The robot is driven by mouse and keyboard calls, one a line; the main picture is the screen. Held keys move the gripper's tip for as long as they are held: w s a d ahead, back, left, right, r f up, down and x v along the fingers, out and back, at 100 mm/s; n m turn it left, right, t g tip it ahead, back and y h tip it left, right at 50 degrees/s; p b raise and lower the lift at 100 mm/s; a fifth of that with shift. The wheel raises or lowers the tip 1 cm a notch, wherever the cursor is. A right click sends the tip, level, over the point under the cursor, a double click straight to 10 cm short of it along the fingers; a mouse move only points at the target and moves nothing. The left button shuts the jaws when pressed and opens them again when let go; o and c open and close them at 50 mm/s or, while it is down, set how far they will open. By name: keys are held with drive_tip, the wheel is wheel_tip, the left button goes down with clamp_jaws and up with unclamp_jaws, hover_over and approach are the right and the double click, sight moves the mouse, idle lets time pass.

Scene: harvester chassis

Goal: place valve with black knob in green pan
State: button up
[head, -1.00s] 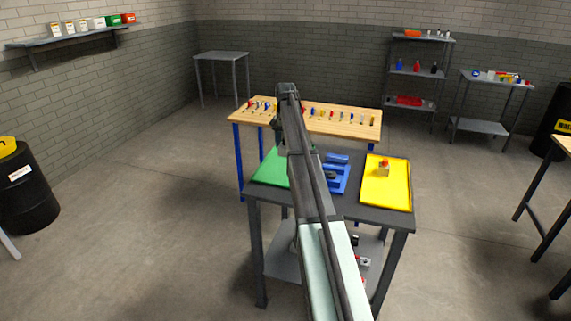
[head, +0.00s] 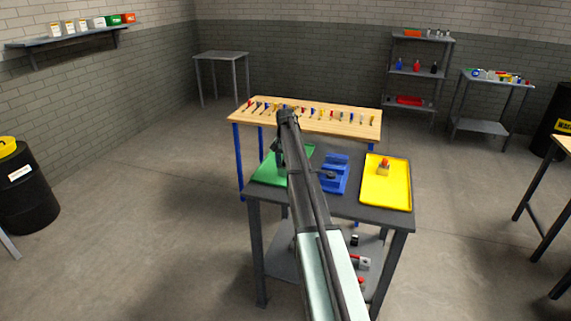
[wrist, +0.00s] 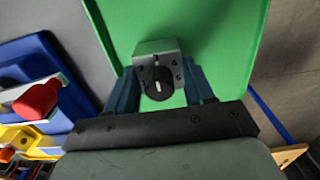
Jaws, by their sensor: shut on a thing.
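My gripper (wrist: 160,88) is shut on a grey metal valve with a round black knob (wrist: 157,82), held between its two blue fingers in the wrist view. The green pan (wrist: 215,30) spreads behind and beneath the valve there; I cannot tell whether the valve touches its floor. In the head view the green pan (head: 268,172) lies at the left end of the dark cart top, partly hidden by my arm. My gripper (head: 280,165) reaches down over that pan, and the held valve is hard to make out there.
A blue fixture (head: 334,185) stands right of the pan, beside my arm. A yellow tray (head: 372,195) further right holds a red-topped piece (head: 383,167). A wooden bench (head: 350,128) with several small coloured parts stands behind. Red-knobbed parts (wrist: 37,100) show at the wrist view's left.

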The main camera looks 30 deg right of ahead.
drive_tip(key=shift+f, duration=0.15)
drive_tip(key=o, duration=1.4)
wheel_tip(320, 180, up, 12)
drive_tip(key=shift+r, duration=0.2)
